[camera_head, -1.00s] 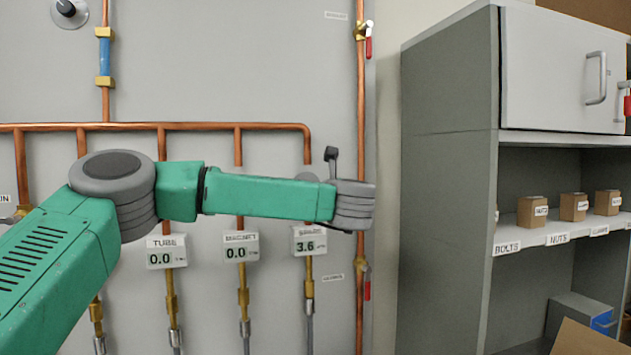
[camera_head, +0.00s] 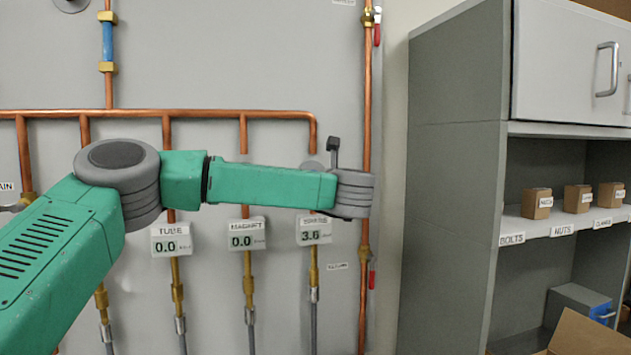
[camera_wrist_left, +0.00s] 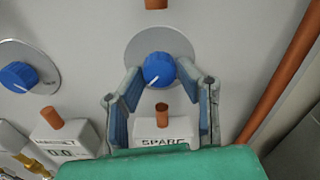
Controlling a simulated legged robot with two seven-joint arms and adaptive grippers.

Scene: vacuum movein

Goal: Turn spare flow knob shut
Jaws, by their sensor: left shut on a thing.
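The blue spare flow knob (camera_wrist_left: 158,68) sits on a round grey plate (camera_wrist_left: 133,46) in the left wrist view. A white line on it points down and to the left. The two fingers of my left gripper (camera_wrist_left: 160,70) stand on either side of the knob and are shut on it. Below it is the white SPARE meter (camera_wrist_left: 160,130). In the head view the SPARE meter (camera_head: 314,230) reads 3.6, and my left arm hides the knob and the gripper's fingers. My right gripper is in neither view.
The TUBE meter (camera_head: 172,240) and the MAGNET meter (camera_head: 247,234) both read 0.0. Another blue knob (camera_wrist_left: 18,77) is at the left in the wrist view. A vertical copper pipe (camera_head: 366,120) runs close to my left wrist. A grey cabinet (camera_head: 455,200) stands at the right.

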